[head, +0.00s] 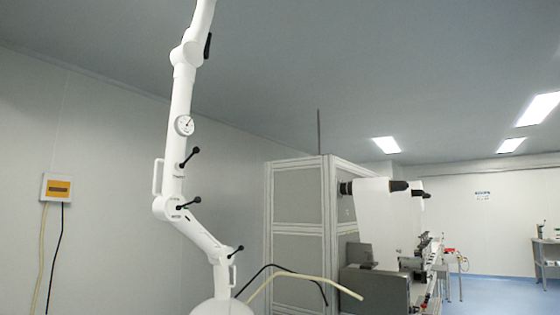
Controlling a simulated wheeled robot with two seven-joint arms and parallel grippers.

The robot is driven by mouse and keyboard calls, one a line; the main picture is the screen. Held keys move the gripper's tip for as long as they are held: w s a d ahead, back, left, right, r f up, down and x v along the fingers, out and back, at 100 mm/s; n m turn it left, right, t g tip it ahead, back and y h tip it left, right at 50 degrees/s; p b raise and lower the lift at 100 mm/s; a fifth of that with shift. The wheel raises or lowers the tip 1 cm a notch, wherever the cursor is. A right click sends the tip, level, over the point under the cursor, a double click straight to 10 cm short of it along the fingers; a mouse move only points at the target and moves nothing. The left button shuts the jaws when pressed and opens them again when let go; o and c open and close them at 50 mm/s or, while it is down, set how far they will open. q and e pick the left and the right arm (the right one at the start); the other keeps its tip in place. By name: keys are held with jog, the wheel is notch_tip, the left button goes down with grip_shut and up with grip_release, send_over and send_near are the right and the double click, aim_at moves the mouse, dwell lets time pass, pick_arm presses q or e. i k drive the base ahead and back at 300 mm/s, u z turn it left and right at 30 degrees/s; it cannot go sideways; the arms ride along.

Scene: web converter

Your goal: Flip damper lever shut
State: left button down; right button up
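A white jointed extraction arm (180,95) hangs from above, left of the middle in the head view. It bends at a lower elbow (172,207) and ends in a white rounded hood (222,307), cut off by the bottom edge. Several black levers with knobs stick out to its right: an upper one (190,157), a middle one (189,203) and a lower one (236,250). A flat black handle (207,46) sits near the top joint. I cannot tell which is the damper lever or whether it is shut. Neither gripper is in view.
A round dial (184,125) and a white grab handle (157,177) are on the extraction arm. A wall box (57,188) with cables is at left. A framed cabinet (297,225) and roll machine (376,283) stand behind at right. Floor shows far right.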

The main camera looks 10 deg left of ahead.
aim_at(195, 149)
jog(key=z, duration=0.25)
jog(key=i, duration=1.95)
jog(key=u, duration=1.35)
jog(key=i, duration=1.1)
jog(key=u, duration=1.1)
